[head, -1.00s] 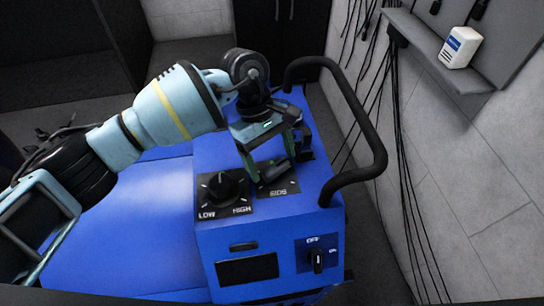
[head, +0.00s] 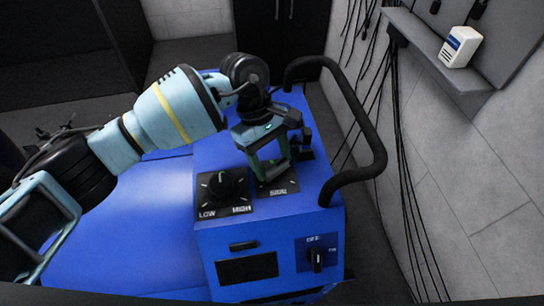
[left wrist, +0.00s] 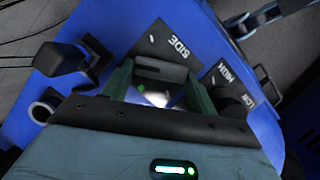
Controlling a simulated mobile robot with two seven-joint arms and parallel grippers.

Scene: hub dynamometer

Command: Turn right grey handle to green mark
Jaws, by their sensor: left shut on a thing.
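The right grey handle (left wrist: 160,68) is a short grey bar on the black plate marked SIDE, seen in the left wrist view. My left gripper (left wrist: 158,88) has its two green fingers at the bar's ends and is shut on it. In the head view this gripper (head: 270,174) reaches down onto the SIDE plate (head: 284,190) and hides most of the handle. A small green spot (left wrist: 141,88) shows between the fingers, near the left one; I cannot tell whether it is the green mark. My right gripper is not in view.
A black LOW/HIGH knob (head: 221,186) stands just left of the SIDE plate on the blue machine (head: 215,235). A black tubular rail (head: 372,135) curves along the right. An OFF/ON switch (head: 317,258) is on the front face. Cables hang on the right wall.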

